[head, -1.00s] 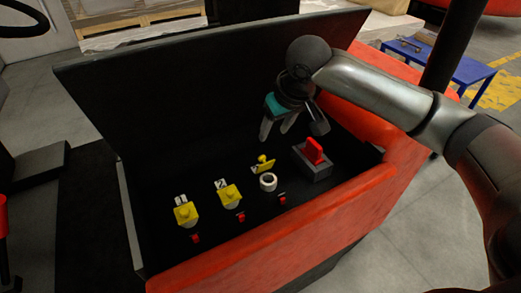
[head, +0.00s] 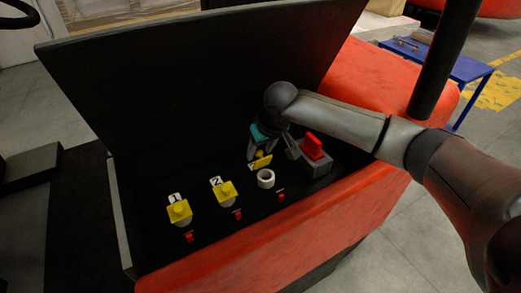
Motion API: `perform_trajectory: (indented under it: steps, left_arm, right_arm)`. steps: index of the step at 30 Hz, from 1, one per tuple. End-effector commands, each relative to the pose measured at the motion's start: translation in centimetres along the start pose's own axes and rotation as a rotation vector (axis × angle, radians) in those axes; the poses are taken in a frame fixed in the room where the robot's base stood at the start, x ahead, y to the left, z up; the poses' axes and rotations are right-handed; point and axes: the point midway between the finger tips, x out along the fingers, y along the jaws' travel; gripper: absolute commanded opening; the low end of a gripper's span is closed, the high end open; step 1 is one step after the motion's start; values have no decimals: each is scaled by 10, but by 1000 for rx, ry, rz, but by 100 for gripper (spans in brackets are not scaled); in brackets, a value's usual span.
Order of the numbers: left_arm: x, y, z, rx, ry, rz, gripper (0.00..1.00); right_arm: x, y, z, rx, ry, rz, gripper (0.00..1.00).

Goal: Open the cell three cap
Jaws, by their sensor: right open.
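Inside the black open box, the third cell is a white round socket (head: 265,179) with its top showing open. Its yellow cap (head: 260,161) is swung up and tilted back behind the socket. My right gripper (head: 269,152) is open, coming down from above just behind the cap, with fingers on either side of it; I cannot tell whether they touch it. The yellow caps of cell one (head: 179,211) and cell two (head: 224,192) sit shut on their sockets, with number tags behind. My left gripper is out of view.
A grey block with a red switch handle (head: 312,147) stands right of the third cell, close to my right gripper. Small red switches (head: 238,214) line the front. The raised black lid (head: 170,85) stands behind, and the red rim (head: 290,237) borders the front.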

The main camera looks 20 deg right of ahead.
Motion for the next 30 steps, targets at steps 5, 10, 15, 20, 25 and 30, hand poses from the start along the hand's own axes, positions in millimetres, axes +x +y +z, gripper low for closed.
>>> perform_trajectory:
  steps: [5, 10, 15, 20, 25, 30]
  left_arm:
    - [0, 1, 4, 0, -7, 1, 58]
    - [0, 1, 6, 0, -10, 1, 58]
    - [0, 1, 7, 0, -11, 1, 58]
    - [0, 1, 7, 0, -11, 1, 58]
    - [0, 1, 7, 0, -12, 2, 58]
    - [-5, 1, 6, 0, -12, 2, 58]
  right_arm:
    - [0, 0, 0, 0, 0, 0, 50]
    - [0, 0, 0, 0, 0, 0, 31]
    - [-1, 0, 0, 0, 0, 0, 12]
    - [-1, 0, 0, 1, 0, 0, 0]
    - [-1, 0, 0, 1, -1, 0, 0]
    - [-1, 0, -2, 2, -8, 1, 0]
